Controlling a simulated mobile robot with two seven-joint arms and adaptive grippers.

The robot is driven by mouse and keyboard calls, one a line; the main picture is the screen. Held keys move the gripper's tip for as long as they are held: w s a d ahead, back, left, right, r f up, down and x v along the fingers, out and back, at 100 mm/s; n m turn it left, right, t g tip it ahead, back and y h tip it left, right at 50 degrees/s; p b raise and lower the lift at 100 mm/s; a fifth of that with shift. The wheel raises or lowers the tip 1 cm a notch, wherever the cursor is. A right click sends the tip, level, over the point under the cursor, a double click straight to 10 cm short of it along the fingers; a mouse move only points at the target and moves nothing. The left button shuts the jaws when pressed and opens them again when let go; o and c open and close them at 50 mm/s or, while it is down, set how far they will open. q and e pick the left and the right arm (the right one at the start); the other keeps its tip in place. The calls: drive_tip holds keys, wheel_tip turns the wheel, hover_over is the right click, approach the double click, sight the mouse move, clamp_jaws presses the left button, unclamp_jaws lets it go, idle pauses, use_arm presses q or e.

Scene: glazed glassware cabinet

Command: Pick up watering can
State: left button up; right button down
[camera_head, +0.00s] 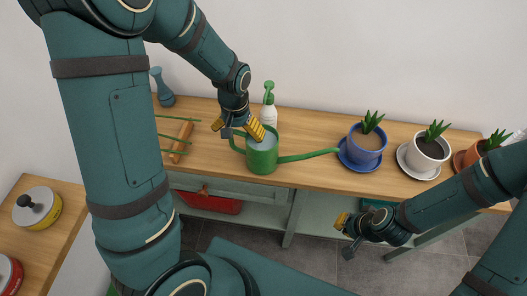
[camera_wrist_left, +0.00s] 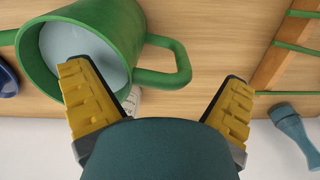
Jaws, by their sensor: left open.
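The green watering can (camera_head: 262,155) stands upright on the wooden bench, its long thin spout pointing right and its handle on the left. In the left wrist view the can (camera_wrist_left: 120,25) shows its open top with pale water inside. Its loop handle (camera_wrist_left: 180,65) lies between the spread fingers in that picture. My left gripper (camera_head: 238,129) is open and empty above the handle side of the can; one yellow finger (camera_wrist_left: 88,95) overlaps the can's rim in view. Contact cannot be told. My right gripper (camera_head: 343,226) is in front of the bench, with nothing seen in it.
A green-and-white spray bottle (camera_head: 269,108) stands behind the can. Potted plants in a blue pot (camera_head: 366,143) and a white pot (camera_head: 425,155) stand to the right. A wooden rack with green rods (camera_head: 182,140) and a blue-grey vase (camera_head: 162,90) are to the left. A red box (camera_head: 208,201) sits below.

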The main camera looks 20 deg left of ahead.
use_arm(q)
drive_tip(key=shift+f, duration=0.8)
drive_tip(key=c, duration=1.4)
drive_tip(key=shift+r, duration=0.2)
